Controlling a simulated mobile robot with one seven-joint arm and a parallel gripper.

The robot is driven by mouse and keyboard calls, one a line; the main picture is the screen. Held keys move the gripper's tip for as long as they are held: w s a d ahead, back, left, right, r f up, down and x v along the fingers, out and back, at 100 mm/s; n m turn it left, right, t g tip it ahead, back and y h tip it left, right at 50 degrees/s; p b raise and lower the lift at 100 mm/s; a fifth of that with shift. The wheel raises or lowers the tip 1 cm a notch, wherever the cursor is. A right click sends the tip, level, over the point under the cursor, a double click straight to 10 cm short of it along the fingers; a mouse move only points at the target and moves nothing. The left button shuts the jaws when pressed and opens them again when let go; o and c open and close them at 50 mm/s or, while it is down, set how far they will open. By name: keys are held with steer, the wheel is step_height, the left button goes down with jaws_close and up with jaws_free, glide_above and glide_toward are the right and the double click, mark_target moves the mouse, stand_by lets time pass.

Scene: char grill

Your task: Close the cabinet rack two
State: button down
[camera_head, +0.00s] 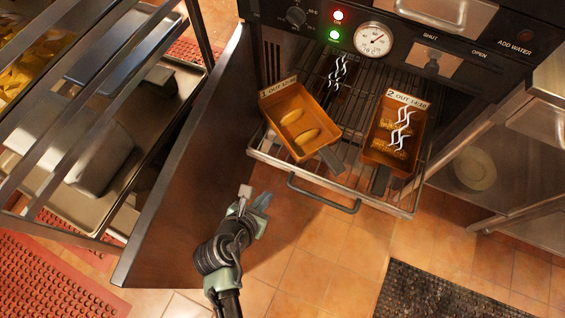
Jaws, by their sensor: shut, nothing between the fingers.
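A wire rack (270,157) is pulled out of the dark cabinet, with a curved dark handle (322,196) on its front edge. On it sit an orange pan marked 1 (280,98), at the left, and an orange pan marked 2 (379,155), at the right. Both hold food and have dark handles pointing toward the rack's front. My gripper (255,199) is in front of the rack, left of the handle and apart from it. It is shut and empty. Which numbered rack this is cannot be read.
The cabinet's dark door (190,165) stands open, left of my gripper. A metal shelf unit (150,120) is at the left and a steel counter (505,145) at the right. Red mats (50,275) and a dark mat (450,295) lie on the tiled floor. Open floor lies before the rack.

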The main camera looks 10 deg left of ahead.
steer(key=w+r+b+x, duration=0.1)
steer(key=b+x, duration=0.3)
steer(key=x, duration=0.9)
steer(key=shift+w+d+r, duration=0.3)
steer(key=shift+w+r, duration=0.05)
steer(key=shift+r, duration=0.2)
